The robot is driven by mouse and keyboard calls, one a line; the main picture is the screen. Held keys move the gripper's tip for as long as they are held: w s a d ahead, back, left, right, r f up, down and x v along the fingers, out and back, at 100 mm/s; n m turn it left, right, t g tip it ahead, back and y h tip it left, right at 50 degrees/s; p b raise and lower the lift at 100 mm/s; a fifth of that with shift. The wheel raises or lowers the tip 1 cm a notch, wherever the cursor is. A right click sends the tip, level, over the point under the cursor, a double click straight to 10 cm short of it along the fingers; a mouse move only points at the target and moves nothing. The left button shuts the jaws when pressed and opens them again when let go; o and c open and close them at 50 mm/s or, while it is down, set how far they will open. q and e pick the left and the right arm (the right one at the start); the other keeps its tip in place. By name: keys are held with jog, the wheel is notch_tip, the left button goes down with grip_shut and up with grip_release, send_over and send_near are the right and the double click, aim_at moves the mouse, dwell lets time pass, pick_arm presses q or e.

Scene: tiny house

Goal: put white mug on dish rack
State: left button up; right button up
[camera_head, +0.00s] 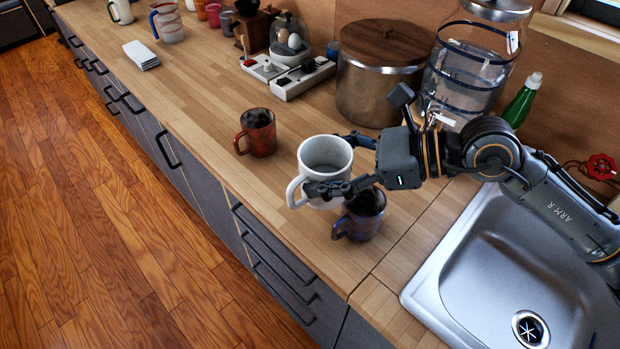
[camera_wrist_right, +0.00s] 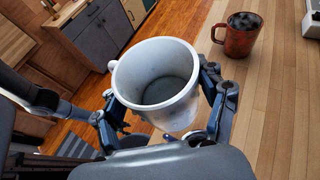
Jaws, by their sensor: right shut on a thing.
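The white mug (camera_head: 326,154) is upright, held above the wooden counter (camera_head: 262,190). My right gripper (camera_head: 325,164) is shut on it, with one finger on each side of its body. The mug's handle points left in the head view. In the right wrist view, the mug (camera_wrist_right: 156,84) sits between the two fingers and its inside looks empty. My left gripper is in neither view. I see no dish rack in either view.
A dark blue mug (camera_head: 364,214) stands just below the held mug. A red-brown mug (camera_head: 257,133) stands to the left. A steel pot (camera_head: 375,85), glass dispenser (camera_head: 470,75) and green bottle (camera_head: 521,102) line the back. A sink (camera_head: 500,265) lies at the right.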

jog(key=w+f+p, duration=0.1)
jog(key=w+f, duration=0.2)
jog(key=w, duration=0.1)
jog(key=w+a+f+p, duration=0.1)
jog(key=w+f+p, duration=0.1)
jog(key=w+f, duration=0.2)
jog(key=w+a+f+p, duration=0.1)
jog(key=w+f, duration=0.3)
jog(key=w, duration=0.1)
jog(key=shift+w+a+f, duration=0.25)
jog(key=shift+w, duration=0.15)
jog(key=shift+f, duration=0.5)
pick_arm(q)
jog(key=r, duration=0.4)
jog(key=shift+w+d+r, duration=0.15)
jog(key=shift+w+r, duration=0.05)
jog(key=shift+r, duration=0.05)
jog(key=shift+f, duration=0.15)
pick_arm(e)
jog(key=shift+f, duration=0.2)
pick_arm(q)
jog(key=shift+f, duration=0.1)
pick_arm(e)
jog(key=o, duration=1.4)
